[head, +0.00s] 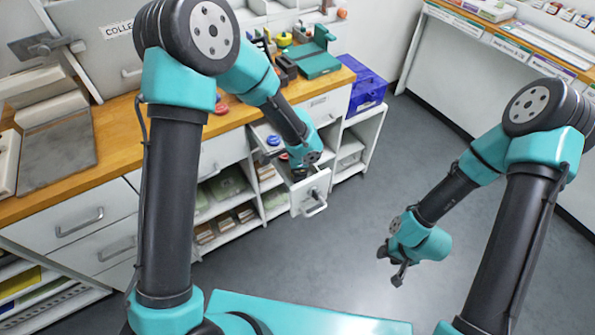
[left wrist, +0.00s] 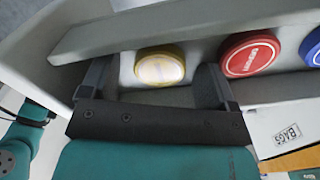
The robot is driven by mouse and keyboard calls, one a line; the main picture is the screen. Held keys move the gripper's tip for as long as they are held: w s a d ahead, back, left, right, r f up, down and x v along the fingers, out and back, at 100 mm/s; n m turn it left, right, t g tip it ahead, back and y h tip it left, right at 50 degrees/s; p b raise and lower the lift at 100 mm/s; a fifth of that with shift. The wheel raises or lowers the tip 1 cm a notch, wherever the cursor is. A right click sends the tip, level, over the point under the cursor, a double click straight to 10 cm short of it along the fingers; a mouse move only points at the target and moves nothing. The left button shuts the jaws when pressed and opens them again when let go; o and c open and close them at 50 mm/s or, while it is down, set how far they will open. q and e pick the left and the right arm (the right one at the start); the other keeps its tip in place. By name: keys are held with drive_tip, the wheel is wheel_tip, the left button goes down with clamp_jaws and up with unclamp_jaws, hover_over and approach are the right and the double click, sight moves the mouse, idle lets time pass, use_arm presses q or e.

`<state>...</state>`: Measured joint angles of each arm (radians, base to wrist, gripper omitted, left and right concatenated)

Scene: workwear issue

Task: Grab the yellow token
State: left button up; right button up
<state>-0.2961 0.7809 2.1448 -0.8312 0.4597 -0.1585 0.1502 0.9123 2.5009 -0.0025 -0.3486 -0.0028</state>
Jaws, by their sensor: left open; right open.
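The yellow token (left wrist: 160,67), a round disc with a pale centre, lies in an open grey-white drawer in the left wrist view. My left gripper (left wrist: 155,75) is open, its two dark fingers to either side of the token with gaps. In the head view my left gripper (head: 298,172) reaches down into the pulled-out drawer (head: 311,193), where the yellow token is hidden. My right gripper (head: 393,270) is open and empty above the floor, far from the drawer.
A red token (left wrist: 250,53) and a blue token (left wrist: 312,46) lie right of the yellow one. The drawer wall (left wrist: 170,22) runs close past the fingers. A wooden counter (head: 115,150) stands above, with a blue crate (head: 365,90) at its right end. The floor (head: 350,220) is clear.

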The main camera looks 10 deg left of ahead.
use_arm(q)
drive_tip(key=shift+c, duration=0.3)
drive_tip(key=c, duration=1)
drive_tip(key=shift+o, duration=0.2)
wheel_tip(320, 180, up, 10)
idle(0.4)
